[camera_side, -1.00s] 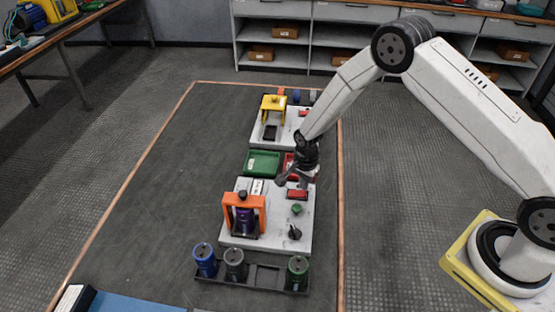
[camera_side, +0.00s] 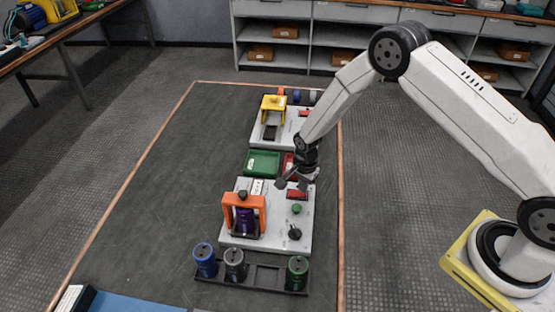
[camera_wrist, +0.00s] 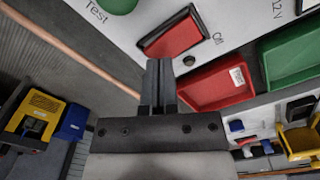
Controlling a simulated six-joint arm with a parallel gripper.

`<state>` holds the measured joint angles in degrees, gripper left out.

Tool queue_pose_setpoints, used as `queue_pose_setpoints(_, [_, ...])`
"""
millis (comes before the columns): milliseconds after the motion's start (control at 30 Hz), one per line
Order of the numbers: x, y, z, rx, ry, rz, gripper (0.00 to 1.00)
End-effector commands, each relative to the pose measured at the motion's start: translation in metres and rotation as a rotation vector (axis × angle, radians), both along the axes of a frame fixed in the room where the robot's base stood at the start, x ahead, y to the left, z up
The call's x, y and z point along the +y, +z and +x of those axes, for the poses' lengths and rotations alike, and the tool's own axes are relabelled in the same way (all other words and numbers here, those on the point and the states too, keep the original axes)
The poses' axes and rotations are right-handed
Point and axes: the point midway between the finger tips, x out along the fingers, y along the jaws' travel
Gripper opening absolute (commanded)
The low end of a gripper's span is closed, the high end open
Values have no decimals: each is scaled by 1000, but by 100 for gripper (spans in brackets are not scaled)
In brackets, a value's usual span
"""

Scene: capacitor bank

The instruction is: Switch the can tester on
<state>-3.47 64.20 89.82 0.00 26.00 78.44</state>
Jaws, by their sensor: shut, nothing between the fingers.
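The near white panel (camera_side: 270,228) bears an orange frame (camera_side: 227,203) around a purple can (camera_side: 245,220), a green button (camera_side: 296,209), a black knob (camera_side: 294,232) and a red rocker switch (camera_side: 297,194). In the wrist view the red switch (camera_wrist: 172,35) sits in a dark bezel, with "Off" printed at its right end and a green button (camera_wrist: 116,4) marked "Test" to its left. My gripper (camera_wrist: 160,66) is shut and empty, its tips by the switch's lower edge. I cannot tell whether they touch it, or which way the rocker is tipped.
A green tray (camera_side: 262,163) and a red tray (camera_wrist: 215,86) lie just behind the panel. A second white panel with a yellow frame (camera_side: 273,103) stands farther back. A rack with blue (camera_side: 205,260), grey (camera_side: 235,264) and green (camera_side: 297,273) cans stands in front. The mat's left side is clear.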

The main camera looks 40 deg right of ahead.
Motion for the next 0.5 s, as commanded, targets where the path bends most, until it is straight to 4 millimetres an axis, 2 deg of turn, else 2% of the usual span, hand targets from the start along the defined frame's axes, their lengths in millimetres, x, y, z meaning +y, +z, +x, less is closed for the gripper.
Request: queue_pose_setpoints(500, [0, -6, 0, 0, 0, 0, 0])
